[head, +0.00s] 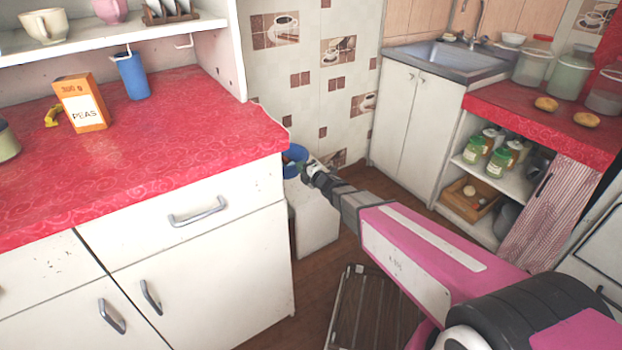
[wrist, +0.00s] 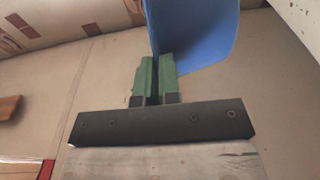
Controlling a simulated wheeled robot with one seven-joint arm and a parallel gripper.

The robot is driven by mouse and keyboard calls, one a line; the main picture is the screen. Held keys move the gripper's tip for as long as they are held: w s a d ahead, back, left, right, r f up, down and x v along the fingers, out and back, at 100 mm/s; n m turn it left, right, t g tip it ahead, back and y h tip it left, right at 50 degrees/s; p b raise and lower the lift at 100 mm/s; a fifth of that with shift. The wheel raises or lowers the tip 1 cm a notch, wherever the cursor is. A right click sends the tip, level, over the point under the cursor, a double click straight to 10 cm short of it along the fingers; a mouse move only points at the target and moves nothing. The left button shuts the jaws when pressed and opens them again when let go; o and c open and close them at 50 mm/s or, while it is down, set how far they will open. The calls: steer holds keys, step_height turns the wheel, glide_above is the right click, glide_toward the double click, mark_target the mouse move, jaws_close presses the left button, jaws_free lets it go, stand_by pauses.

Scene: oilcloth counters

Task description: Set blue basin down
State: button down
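The blue basin (head: 295,156) is at the far right corner of the red counter, partly hidden by the counter edge and my gripper. It is just above or on a white box-like stand (head: 316,222); I cannot tell whether they touch. Something reddish-brown shows inside the basin. My gripper (head: 308,169) reaches it from the right. In the wrist view, the green fingers (wrist: 155,66) are closed about the thin wall of the basin (wrist: 200,32), which rises beyond them.
The red counter (head: 205,150) at left carries an orange peas box (head: 81,103); a blue cup (head: 133,76) is by the shelf. A slatted wooden piece (head: 378,312) stands low in front. The sink (head: 445,55) and jar shelves are at right.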

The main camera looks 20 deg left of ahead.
steer(key=shift+w+d+f, duration=1.15)
steer(key=shift+w+f, duration=0.25)
steer(key=shift+f, duration=0.35)
steer(key=shift+w+d+f, duration=1.15)
steer(key=shift+w+f, duration=0.2)
steer(key=shift+f, duration=0.35)
steer(key=shift+w+d+f, duration=1.15)
steer(key=shift+w+f, duration=0.25)
steer(key=shift+f, duration=0.45)
steer(key=c, duration=1.3)
jaws_free()
